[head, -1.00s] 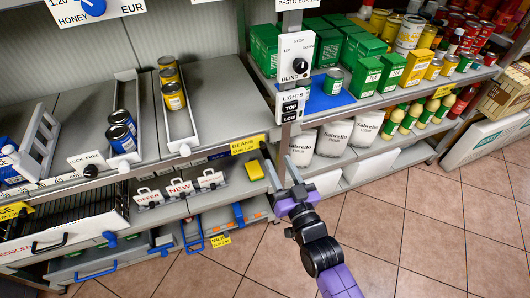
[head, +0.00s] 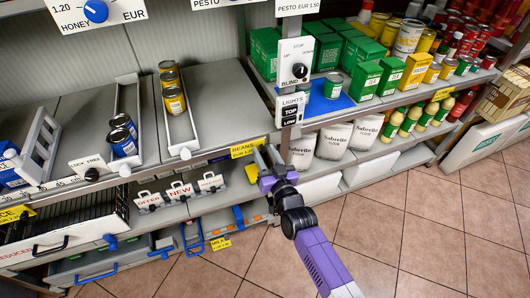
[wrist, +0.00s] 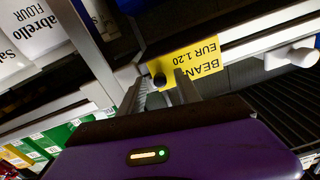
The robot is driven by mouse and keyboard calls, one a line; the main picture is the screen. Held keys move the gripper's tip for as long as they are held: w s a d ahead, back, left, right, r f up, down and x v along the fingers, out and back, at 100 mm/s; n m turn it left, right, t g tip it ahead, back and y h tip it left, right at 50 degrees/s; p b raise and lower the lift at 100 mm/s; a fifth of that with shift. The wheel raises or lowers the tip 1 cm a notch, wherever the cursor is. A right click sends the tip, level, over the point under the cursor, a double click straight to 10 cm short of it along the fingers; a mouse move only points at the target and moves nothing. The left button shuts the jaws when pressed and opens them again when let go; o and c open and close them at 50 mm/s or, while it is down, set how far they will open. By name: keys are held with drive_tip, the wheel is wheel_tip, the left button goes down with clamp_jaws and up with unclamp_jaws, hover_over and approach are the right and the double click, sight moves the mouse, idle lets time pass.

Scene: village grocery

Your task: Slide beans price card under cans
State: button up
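The yellow beans price card (head: 247,147), marked EUR 1.20, is on the front shelf edge. It shows upside down in the wrist view (wrist: 200,60). My gripper (head: 266,158) is at the card's right end. In the wrist view its fingers (wrist: 160,92) are apart with a small dark knob (wrist: 160,79) visible between their tips. The right finger overlaps the card's edge; contact cannot be told. Which cans hold beans cannot be read.
A post with a blind switch (head: 294,68) and a lights panel (head: 291,112) stands just right of my gripper. White flour bags (head: 333,140) are beyond it. White clips (head: 180,192) stand on the lower shelf. The tiled floor in front is clear.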

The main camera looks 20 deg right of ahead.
clamp_jaws()
idle(1.5)
